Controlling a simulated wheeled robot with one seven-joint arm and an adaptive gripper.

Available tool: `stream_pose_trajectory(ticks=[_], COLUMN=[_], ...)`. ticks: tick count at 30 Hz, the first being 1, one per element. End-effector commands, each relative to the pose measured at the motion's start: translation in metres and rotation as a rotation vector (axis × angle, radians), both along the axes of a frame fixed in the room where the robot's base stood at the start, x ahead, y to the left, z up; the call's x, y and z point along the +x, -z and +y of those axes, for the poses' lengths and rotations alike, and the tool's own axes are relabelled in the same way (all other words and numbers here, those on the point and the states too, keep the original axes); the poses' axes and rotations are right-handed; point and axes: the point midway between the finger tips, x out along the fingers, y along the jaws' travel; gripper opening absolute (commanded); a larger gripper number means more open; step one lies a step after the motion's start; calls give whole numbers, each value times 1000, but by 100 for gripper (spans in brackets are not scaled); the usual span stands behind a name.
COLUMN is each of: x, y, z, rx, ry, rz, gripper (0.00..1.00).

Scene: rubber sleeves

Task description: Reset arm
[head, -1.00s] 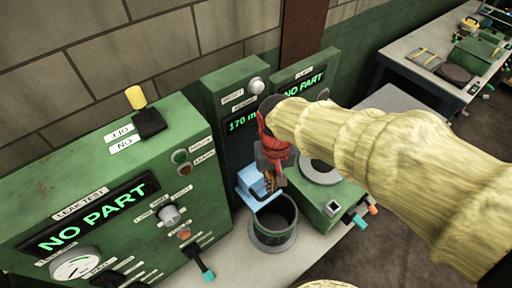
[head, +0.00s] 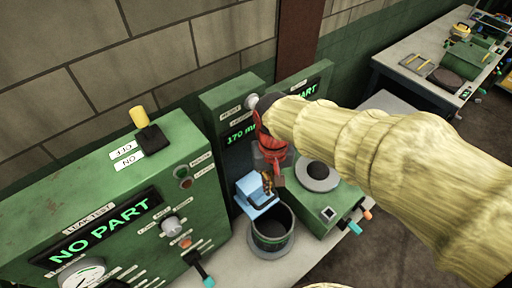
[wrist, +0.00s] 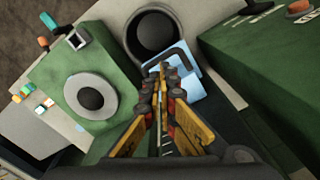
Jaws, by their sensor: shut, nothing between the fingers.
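My gripper (head: 268,181) is at the end of my arm, which wears a pale yellow cover. It hangs pointing down over the bench, in front of the 170 display panel. In the wrist view its yellow-and-black fingers (wrist: 162,78) are together with nothing between them. Their tips overlap the light blue block (wrist: 189,82) in that picture; whether they touch it I cannot tell. The blue block (head: 250,203) stands beside a dark round cup (head: 272,243).
A green leak test box (head: 60,215) reading NO PART stands at left, with a yellow-topped switch (head: 139,118). A green fixture with a grey ring (head: 318,176) is right of the cup. A second bench (head: 415,45) is at the back right.

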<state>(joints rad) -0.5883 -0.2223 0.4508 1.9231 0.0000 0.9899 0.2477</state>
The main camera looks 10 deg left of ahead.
Motion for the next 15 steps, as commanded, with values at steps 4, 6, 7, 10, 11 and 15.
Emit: stream_pose_trajectory(ticks=[4,6,7,10,11,15], x=[0,0,0,-3,-8,-25], y=[0,0,0,5,9,8], z=[0,0,0,-2,-5,-30], rx=[0,0,0,-2,-5,13], ry=[0,-2,-8,-51,-65,-105], rz=[0,0,0,3,9,-25], gripper=[0,0,0,0,0,0])
